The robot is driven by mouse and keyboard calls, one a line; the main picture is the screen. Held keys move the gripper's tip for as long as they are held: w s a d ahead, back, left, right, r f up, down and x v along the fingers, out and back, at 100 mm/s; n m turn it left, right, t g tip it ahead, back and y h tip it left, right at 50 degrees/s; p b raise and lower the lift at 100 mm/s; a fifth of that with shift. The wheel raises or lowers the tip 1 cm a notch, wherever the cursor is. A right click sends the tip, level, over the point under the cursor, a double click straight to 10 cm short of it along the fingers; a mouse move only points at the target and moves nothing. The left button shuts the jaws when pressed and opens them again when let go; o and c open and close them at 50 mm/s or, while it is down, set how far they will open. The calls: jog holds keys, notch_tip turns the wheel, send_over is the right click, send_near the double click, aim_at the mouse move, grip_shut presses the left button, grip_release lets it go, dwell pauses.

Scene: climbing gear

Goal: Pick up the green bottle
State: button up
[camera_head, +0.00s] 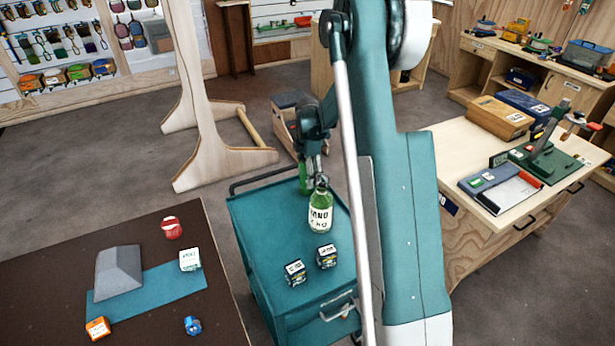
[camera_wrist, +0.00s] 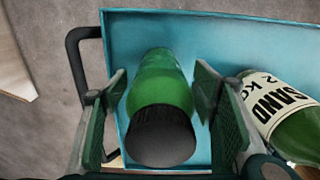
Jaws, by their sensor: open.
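A green bottle (camera_wrist: 162,80) with a dark cap (camera_wrist: 160,136) stands between the two fingers of my gripper (camera_wrist: 161,88) in the wrist view. The fingers are open, one on each side, with a visible gap at the right; contact at the left is hard to tell. In the head view, only a sliver of this bottle (camera_head: 303,183) shows below my gripper (camera_head: 312,168). A second green bottle, with a white SAND label (camera_head: 320,216), stands just in front of it on the teal cart (camera_head: 255,225). It also shows at the right in the wrist view (camera_wrist: 300,134), close beside the right finger.
Two small dark boxes (camera_head: 295,272) (camera_head: 326,256) sit on the cart's front part. The cart's handle rail (camera_wrist: 84,70) is left of my gripper. A dark table (camera_head: 150,325) with small items is at the left; a wooden workbench (camera_head: 455,145) is at the right.

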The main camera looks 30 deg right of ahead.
jog(key=shift+f, duration=1.1)
jog(key=shift+c, duration=0.2)
jog(key=c, duration=1.1)
